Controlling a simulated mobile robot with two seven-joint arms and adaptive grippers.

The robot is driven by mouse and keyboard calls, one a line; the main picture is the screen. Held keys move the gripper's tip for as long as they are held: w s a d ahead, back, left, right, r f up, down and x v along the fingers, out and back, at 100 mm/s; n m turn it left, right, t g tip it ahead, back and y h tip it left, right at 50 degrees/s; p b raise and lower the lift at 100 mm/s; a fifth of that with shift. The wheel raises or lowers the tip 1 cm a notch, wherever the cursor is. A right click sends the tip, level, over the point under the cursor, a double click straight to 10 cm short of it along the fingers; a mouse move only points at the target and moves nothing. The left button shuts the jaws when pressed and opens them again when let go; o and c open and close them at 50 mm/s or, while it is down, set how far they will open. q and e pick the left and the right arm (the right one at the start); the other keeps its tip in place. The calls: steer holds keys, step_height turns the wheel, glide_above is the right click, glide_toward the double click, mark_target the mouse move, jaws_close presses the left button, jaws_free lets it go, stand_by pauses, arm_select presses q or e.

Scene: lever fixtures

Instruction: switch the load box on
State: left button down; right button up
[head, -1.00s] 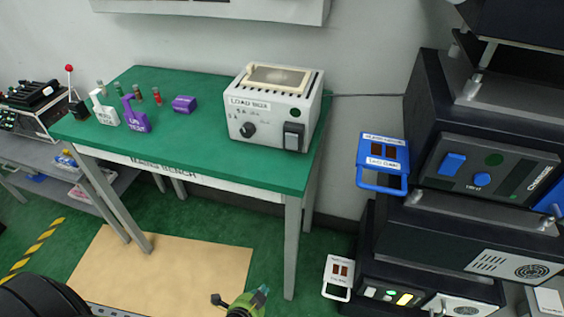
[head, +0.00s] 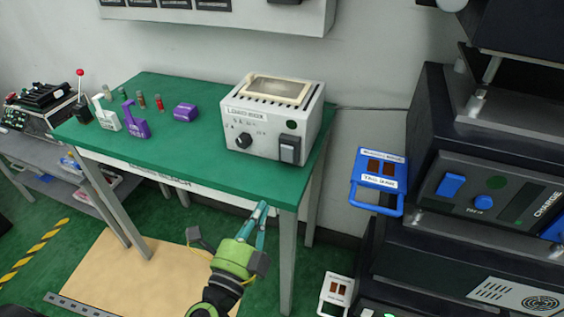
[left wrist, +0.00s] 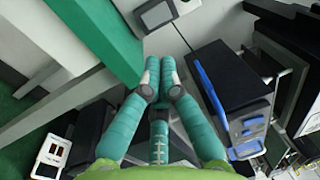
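The load box (head: 270,118), a pale grey case with a vented top, stands at the right end of the green bench (head: 190,165). Its front has a black rocker switch (head: 289,149) at lower right, a dark round lamp (head: 291,124) above that, and a black knob (head: 243,140). I cannot tell the rocker's position. My left gripper (head: 264,207) is below and in front of the box, near the bench's front edge, apart from the switch. Its teal fingers are together and empty; they also show in the left wrist view (left wrist: 160,62). My right gripper is not in view.
A white tool (head: 107,115), a purple tool (head: 134,120) and a purple block (head: 185,111) stand on the bench's left part. Bench space before the box is clear.

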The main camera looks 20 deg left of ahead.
arm_select(q)
steer(key=p, duration=0.5)
glide_toward(287, 154)
steer(key=w, duration=0.4)
steer(key=w+r, duration=0.1)
steer(key=w, duration=0.1)
steer(key=shift+w+d, duration=0.1)
steer(key=shift+w, duration=0.45)
